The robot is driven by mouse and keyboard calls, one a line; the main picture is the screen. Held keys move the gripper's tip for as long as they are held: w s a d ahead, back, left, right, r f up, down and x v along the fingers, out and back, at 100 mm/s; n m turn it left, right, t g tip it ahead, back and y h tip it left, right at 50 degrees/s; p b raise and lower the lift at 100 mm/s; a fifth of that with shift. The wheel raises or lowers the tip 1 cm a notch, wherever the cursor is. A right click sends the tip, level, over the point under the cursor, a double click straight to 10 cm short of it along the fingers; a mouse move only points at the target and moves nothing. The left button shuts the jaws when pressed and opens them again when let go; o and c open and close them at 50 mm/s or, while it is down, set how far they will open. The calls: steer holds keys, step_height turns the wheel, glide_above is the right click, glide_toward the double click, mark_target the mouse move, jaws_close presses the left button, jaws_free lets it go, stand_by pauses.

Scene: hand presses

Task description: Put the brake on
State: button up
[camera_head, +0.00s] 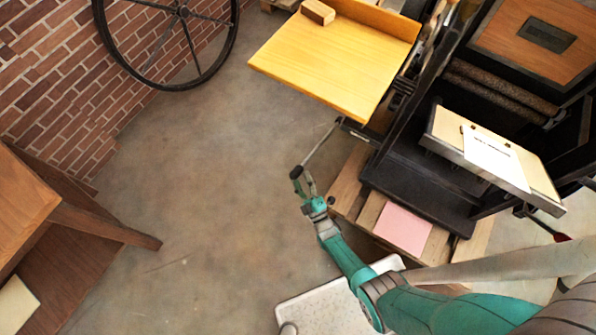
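A black hand press (420,190) stands on pallets at the right. A thin grey lever (319,146) sticks out from its left side, below the yellow board, and ends in a dark knob (296,172). My gripper (302,181) is right at this knob, at the lever's outer end. The fingers are small here, and I cannot tell whether they are closed on the knob. A second rod with a red grip (562,237) shows at the press's lower right, partly cut by my arm. No label shows which one is the brake.
A yellow wooden board (345,55) juts out above the lever's root. A slanted board with paper (492,160) is on the press. A pink sheet (403,229) lies on the pallet. A wooden table (30,210) and a spoked wheel (186,45) are left. The floor between is clear.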

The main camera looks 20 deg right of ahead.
steer(key=v, duration=0.7)
steer(key=shift+s, duration=0.45)
steer(key=shift+f, duration=0.1)
steer(key=s+r+m+g+h, duration=0.1)
steer(key=s+r+m+g, duration=0.15)
steer(key=s+r, duration=0.4)
steer(key=s+r+m+g, duration=0.1)
steer(key=s+r+m, duration=0.25)
steer(key=s, duration=0.65)
steer(key=s+r+m+g, duration=0.1)
steer(key=s+r+m, duration=0.2)
steer(key=r, duration=1)
steer(key=s+d+r+m+g, duration=0.1)
steer(key=s+r+m, duration=0.2)
steer(key=r, duration=1.1)
steer(key=s, duration=0.3)
steer(key=shift+s+d+r+m+g, duration=0.2)
steer(key=shift+s+m+g, duration=0.15)
steer(key=shift+m, duration=0.05)
